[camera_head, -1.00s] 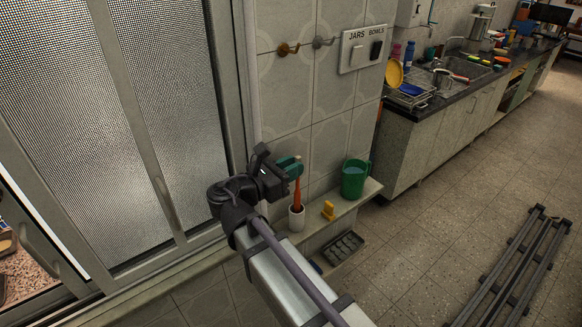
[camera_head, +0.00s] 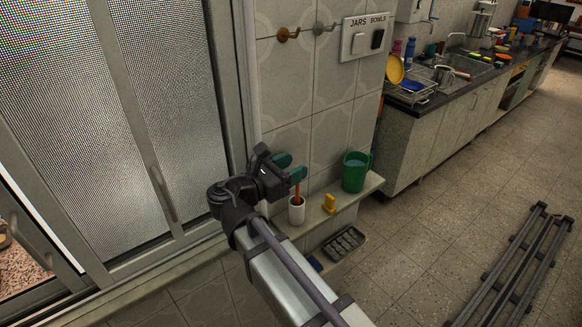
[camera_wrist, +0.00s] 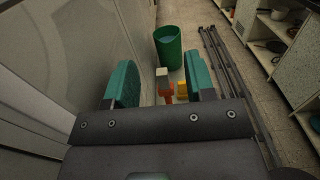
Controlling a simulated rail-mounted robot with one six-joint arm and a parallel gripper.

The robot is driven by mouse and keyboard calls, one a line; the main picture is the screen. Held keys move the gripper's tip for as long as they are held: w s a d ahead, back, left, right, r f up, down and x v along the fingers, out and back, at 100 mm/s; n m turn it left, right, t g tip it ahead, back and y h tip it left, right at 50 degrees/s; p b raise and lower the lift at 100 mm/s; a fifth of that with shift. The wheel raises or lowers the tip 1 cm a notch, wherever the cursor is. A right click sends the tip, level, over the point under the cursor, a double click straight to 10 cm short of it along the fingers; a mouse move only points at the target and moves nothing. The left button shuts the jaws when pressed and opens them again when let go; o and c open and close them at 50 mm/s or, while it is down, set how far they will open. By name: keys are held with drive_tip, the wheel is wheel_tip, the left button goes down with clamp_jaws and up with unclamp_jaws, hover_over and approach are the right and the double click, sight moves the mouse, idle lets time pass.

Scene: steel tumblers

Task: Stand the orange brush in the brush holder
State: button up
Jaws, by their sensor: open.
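The orange brush (camera_head: 297,196) stands in the white cup-shaped brush holder (camera_head: 297,214) on the tiled ledge by the wall. Its lower end is hidden inside the holder. My gripper (camera_head: 290,168) is open just above the holder, with its green finger pads apart at the brush's upper part. In the wrist view the brush (camera_wrist: 166,89), with a pale tip, shows in the gap between the two pads, apart from both. The holder is hidden in that view.
A green mug (camera_head: 356,172) and a yellow object (camera_head: 329,203) stand on the ledge to the right of the holder. A dark tray (camera_head: 345,243) lies below. The tiled wall is close behind my gripper, and a window frame is at left.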

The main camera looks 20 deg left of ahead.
drive_tip(key=shift+s, duration=0.1)
drive_tip(key=v, duration=1)
drive_tip(key=shift+s+a, duration=0.25)
drive_tip(key=shift+a, duration=0.05)
idle(0.4)
